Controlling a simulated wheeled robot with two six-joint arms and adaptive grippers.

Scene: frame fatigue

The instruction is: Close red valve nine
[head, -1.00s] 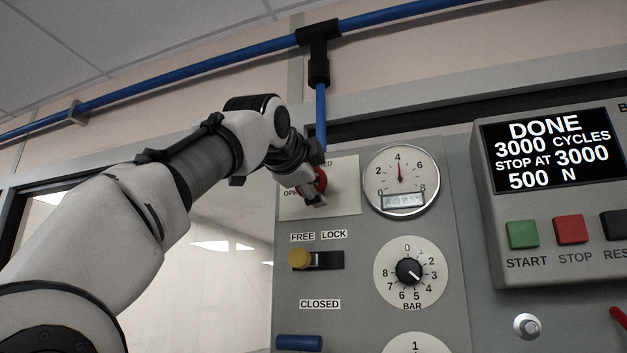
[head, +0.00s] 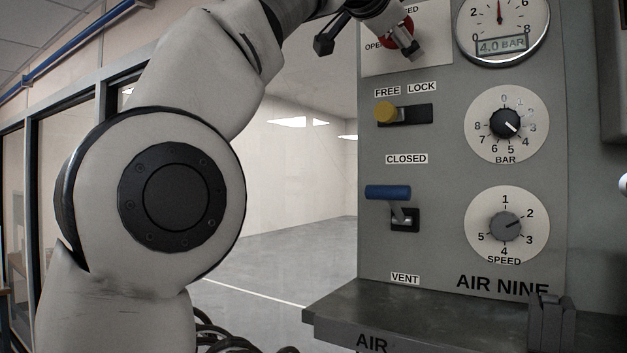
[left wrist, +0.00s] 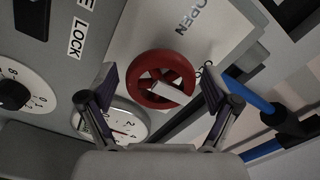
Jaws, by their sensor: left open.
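The red valve (head: 392,32) is a small round handwheel on a white plate at the top of the grey panel. My left gripper (head: 409,48) is at it and partly covers it in the head view. In the left wrist view the red valve (left wrist: 142,91) lies between the two spread fingers of my left gripper (left wrist: 158,90), with a pale bar across its middle. The fingers are open, one on each side of the wheel; I cannot tell whether they touch it. The plate's OPEN label shows beside it. My right gripper is not in view.
Below the valve are a yellow knob (head: 385,112) marked FREE/LOCK and a blue lever (head: 388,192) between CLOSED and VENT labels. A gauge (head: 503,30) reading 4.0 BAR and two dials are to the right. A grey shelf (head: 430,305) juts out below.

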